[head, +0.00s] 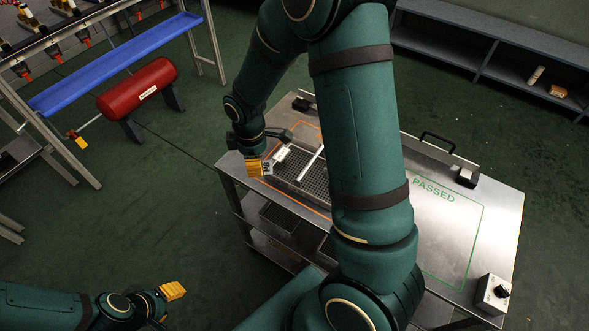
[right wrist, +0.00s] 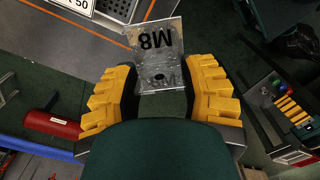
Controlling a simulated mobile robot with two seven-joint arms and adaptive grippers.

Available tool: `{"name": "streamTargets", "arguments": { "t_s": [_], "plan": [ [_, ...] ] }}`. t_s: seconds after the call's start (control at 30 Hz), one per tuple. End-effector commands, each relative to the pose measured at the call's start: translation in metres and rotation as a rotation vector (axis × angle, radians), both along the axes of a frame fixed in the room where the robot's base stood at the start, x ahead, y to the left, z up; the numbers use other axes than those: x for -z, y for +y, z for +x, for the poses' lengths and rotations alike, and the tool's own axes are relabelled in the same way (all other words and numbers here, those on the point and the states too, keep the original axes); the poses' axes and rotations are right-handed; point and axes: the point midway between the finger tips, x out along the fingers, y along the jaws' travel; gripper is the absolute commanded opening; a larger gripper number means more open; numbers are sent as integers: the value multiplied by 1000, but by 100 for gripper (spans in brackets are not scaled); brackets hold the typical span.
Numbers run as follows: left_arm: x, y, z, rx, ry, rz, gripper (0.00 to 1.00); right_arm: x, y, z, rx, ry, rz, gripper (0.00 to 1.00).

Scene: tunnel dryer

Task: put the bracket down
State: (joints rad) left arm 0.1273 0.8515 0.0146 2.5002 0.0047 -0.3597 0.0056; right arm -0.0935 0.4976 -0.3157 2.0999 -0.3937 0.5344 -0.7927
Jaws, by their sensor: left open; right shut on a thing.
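The bracket (right wrist: 155,42) is a bent grey metal piece marked M8, and my right gripper (right wrist: 160,80) is shut on it between yellow fingers. In the head view the right gripper (head: 258,167) is at the left edge of the metal bench (head: 410,165), beside a perforated tray (head: 318,180) inside an orange outline. Only a small part of the bracket (head: 267,168) shows there. A green outline marked PASSED (head: 434,190) lies on the right of the bench. My left gripper (head: 172,291) is open and empty, low at the left, away from the bench.
My right arm hides the bench's middle. A control box with a black knob (head: 494,293) stands at the bench's right corner. A red tank (head: 138,88) and a blue trough (head: 120,62) are at the left. A grey shelf (head: 480,45) stands behind. The PASSED area looks clear.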

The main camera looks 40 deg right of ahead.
Motion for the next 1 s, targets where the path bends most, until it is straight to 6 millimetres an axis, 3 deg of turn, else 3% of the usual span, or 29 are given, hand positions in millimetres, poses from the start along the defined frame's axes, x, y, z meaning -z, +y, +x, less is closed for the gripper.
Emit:
{"name": "streamTargets", "arguments": {
  "t_s": [0.3, 0.5, 0.67, 1.0],
  "plan": [
    [22, -1, -4, 9, 9, -3, 47, 8, -72, 3, -589, 0, -2, 5],
    [29, -1, -6, 13, 13, -4, 47, 7, -101, 1, -833, 1, -3, 5],
    [31, -1, -6, 14, 14, -4, 47, 9, -110, 0, -921, 1, -1, 5],
    [46, -1, -4, 13, 8, -3, 47, 62, -111, 0, -936, 2, -1, 5]
  ]
}}
